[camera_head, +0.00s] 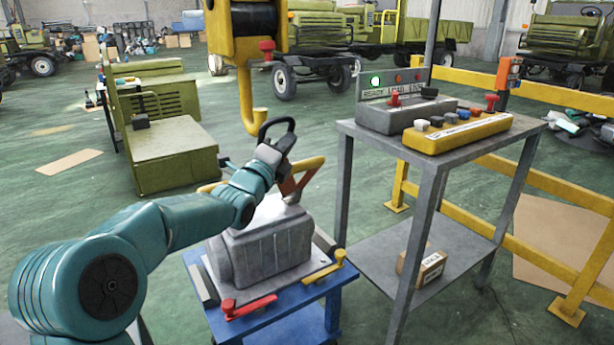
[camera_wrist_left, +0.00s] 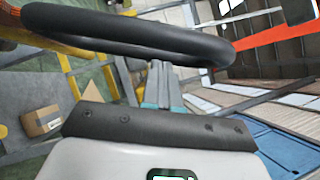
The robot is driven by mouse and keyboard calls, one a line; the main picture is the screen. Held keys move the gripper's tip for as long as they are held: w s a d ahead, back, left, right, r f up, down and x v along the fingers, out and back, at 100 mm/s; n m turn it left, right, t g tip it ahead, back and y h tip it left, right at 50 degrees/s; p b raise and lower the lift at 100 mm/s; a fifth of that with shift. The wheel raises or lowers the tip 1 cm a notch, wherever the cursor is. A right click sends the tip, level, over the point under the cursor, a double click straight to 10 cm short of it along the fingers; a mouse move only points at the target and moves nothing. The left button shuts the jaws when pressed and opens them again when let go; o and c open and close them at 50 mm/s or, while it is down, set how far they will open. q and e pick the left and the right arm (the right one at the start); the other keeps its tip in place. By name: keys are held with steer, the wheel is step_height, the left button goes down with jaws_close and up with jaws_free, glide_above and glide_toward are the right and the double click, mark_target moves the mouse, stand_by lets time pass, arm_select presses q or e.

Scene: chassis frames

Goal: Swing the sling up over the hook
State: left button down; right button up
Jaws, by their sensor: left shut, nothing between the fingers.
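My left gripper (camera_head: 280,140) is shut and empty, just below and right of the hook. A black loop (camera_head: 292,127) shows at its end and crosses the top of the left wrist view (camera_wrist_left: 130,40); I cannot tell whether it is part of the sling. Orange-red and yellow straps, likely the sling (camera_head: 300,178), stand above the grey engine block (camera_head: 262,245), partly hidden by my arm. An orange band (camera_wrist_left: 265,35) shows in the wrist view. My right gripper is not in view.
The engine block sits on a blue cart (camera_head: 315,315) with red and yellow clamp levers. A grey table (camera_head: 365,135) stands to the right with a yellow control box (camera_head: 457,132) and a small carton (camera_head: 430,267) below. Yellow railings lie behind it. Open floor lies left.

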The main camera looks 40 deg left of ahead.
arm_select(q)
steer(key=w+a+r+n+p, duration=0.1)
steer(key=w+a+r+p, duration=0.1)
steer(key=a, duration=0.3)
steer(key=shift+a+r+g+p, duration=0.15)
steer(key=shift+r+g+p, duration=0.25)
steer(key=shift+p, duration=0.4)
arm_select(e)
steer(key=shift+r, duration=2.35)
arm_select(q)
steer(key=shift+w, duration=0.1)
